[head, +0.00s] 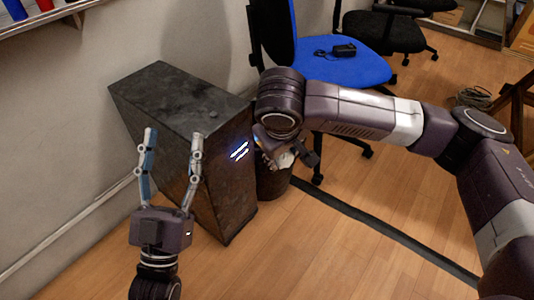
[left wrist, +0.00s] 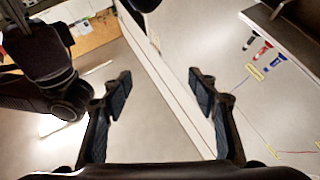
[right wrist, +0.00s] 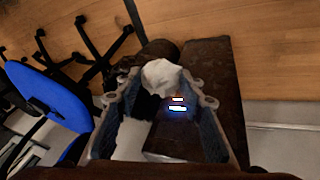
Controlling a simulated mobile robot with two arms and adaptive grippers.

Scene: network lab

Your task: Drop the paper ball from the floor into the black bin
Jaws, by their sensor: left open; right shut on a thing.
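The white crumpled paper ball (head: 285,159) is between the fingers of my right gripper (head: 290,154). In the right wrist view the paper ball (right wrist: 160,76) sits between the fingertips, and the gripper is shut on it. In the head view the dark bin (head: 272,186) stands on the floor just below the ball, beside the dark cabinet. My right arm and gripper partly hide the bin's rim, so I cannot tell the exact gap. My left gripper (head: 173,136) is open and empty, raised in front of the cabinet; its spread fingers also show in the left wrist view (left wrist: 160,80).
The dark cabinet (head: 180,105) with glowing lights stands against the wall, left of the bin. A blue chair (head: 345,68) with a black device on its seat is behind my right arm. A dark cable strip (head: 390,232) crosses the floor.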

